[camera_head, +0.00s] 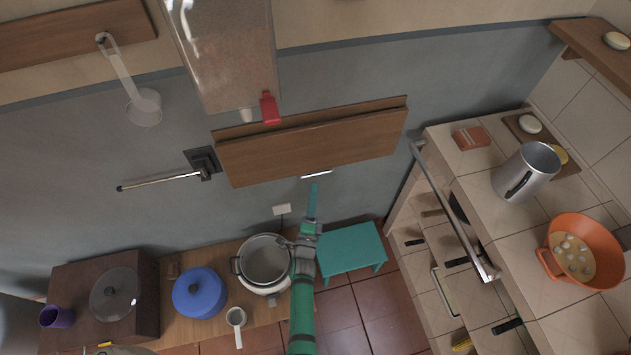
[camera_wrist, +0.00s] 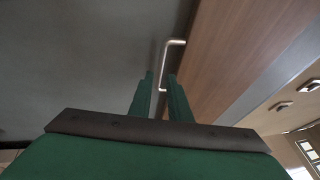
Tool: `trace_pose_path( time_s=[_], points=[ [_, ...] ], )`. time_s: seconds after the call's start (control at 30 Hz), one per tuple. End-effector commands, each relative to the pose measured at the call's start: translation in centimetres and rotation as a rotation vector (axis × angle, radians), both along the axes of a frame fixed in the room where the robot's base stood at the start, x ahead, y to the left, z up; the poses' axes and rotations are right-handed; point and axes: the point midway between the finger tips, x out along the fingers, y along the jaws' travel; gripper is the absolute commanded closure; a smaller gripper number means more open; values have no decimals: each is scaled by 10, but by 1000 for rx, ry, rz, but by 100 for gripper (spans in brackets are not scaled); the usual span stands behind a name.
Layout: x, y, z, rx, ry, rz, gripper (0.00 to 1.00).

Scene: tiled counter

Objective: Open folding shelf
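The folding shelf (camera_head: 300,155) is a brown wooden panel hanging against the grey wall in the head view, under a narrow wooden ledge. A thin pale metal handle (camera_head: 317,174) sits at its lower edge. In the wrist view the panel (camera_wrist: 235,50) fills the right side, and the bent handle (camera_wrist: 168,62) rises ahead of the fingers. My green gripper (camera_head: 313,188) is just below the handle in the head view. In the wrist view my gripper (camera_wrist: 160,75) is open, with the handle's near end appearing between the fingertips. Contact cannot be told.
A black wall bracket with a metal rod (camera_head: 160,181) sticks out left of the shelf. A teal stool (camera_head: 350,248) and a large pot (camera_head: 265,260) are below. The oven rail (camera_head: 440,190) and tiled counter are at the right.

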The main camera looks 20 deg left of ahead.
Motion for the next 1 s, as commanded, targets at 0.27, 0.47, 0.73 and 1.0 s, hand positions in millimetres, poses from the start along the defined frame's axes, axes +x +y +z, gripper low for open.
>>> trace_pose_path(
  time_s=[0.27,0.47,0.73,1.0],
  points=[
    [35,7,7,-1,-1,1,83],
    [43,9,8,1,0,0,83],
    [43,9,8,0,0,0,90],
    [43,8,8,0,1,0,100]
  ],
)
